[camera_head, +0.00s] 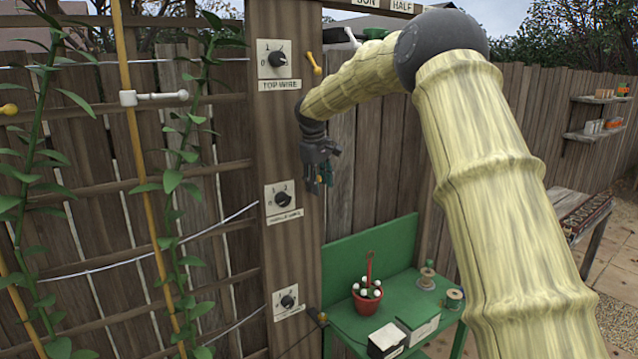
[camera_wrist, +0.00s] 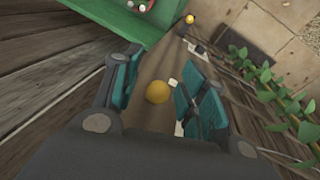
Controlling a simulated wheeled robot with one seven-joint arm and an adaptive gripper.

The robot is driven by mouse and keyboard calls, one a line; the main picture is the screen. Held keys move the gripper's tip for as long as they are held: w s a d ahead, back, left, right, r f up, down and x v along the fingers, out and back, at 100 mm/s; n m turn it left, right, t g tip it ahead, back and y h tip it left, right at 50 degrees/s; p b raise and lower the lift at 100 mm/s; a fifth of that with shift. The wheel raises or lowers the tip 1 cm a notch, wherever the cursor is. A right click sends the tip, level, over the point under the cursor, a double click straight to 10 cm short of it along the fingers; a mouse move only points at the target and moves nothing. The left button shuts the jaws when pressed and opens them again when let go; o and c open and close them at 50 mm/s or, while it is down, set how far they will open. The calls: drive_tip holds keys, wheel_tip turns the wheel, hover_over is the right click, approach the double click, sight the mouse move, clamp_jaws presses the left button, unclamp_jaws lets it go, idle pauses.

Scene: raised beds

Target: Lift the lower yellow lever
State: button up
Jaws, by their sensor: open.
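A yellow-tipped lever (camera_head: 322,317) sits low on the right edge of the wooden post, beside the bottom dial. A small yellow ball (camera_wrist: 190,18) at the top of the wrist view appears to be its tip. My gripper (camera_head: 318,184) is open and empty, pointing down beside the post, well above that lever. In the wrist view a nearer yellow ball (camera_wrist: 157,91) shows between my open fingers (camera_wrist: 160,95), apart from them; it appears to be a middle lever, hidden behind my gripper in the head view. An upper yellow lever (camera_head: 313,63) sits beside the top dial.
The post (camera_head: 290,150) carries a top dial (camera_head: 276,59), a middle dial (camera_head: 281,198) and a bottom dial (camera_head: 288,300). A green bench (camera_head: 425,305) stands right of the post with a red pot (camera_head: 367,298), spools and boxes. Plants and wires are left.

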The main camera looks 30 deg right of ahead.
drive_tip(key=v, duration=1.2)
idle(0.5)
